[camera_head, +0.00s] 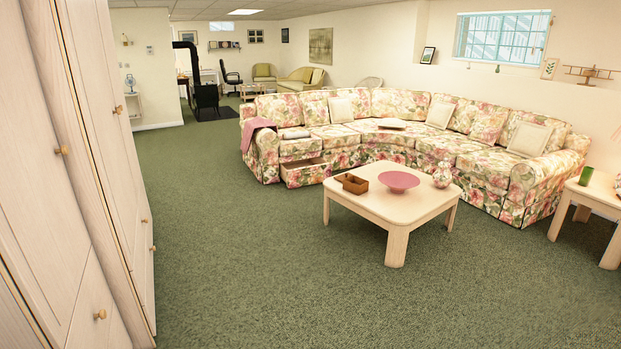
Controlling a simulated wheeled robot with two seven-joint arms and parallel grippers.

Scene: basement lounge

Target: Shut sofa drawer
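A large floral corner sofa (420,155) stands across the room, right of centre. Its drawer (305,174) is at the base of the sofa's left end and is pulled out toward the room. The drawer front has the same floral cloth, and a brown inside shows above it. It is apart from me, across the carpet. Neither of my grippers shows in the head view.
A low pale coffee table (400,205) with a brown wooden box (352,183), a pink bowl (399,181) and a vase stands in front of the sofa. Pale wardrobes (75,190) line the left. A side table (590,200) is at the right. The green carpet (230,240) between is clear.

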